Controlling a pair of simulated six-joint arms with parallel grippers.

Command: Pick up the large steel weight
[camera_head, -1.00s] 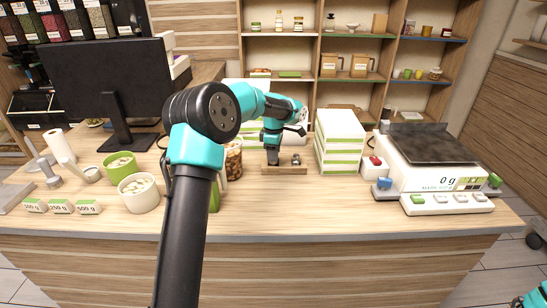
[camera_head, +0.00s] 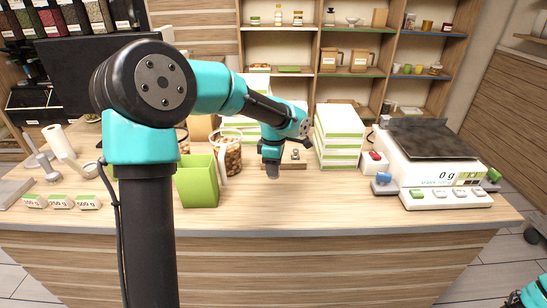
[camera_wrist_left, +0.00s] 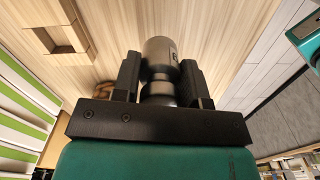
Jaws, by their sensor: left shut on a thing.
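My left gripper (camera_head: 271,160) is shut on the large steel weight (camera_wrist_left: 159,55). In the left wrist view the grey, shiny weight sits between the two black fingers, gripped at its narrow neck. In the head view the lower part of the weight (camera_head: 272,171) shows just under the fingers, in front of the wooden weight block (camera_head: 293,164). The block also shows in the left wrist view (camera_wrist_left: 50,42), with an empty square recess. My right gripper is out of view; only a teal part of that arm shows at the bottom right.
A scale (camera_head: 430,170) reading 0 g stands at the right. White-green boxes (camera_head: 338,140) are stacked behind the block. A green container (camera_head: 197,182) and a nut jar (camera_head: 229,157) stand left of the gripper. The front counter (camera_head: 310,205) is clear.

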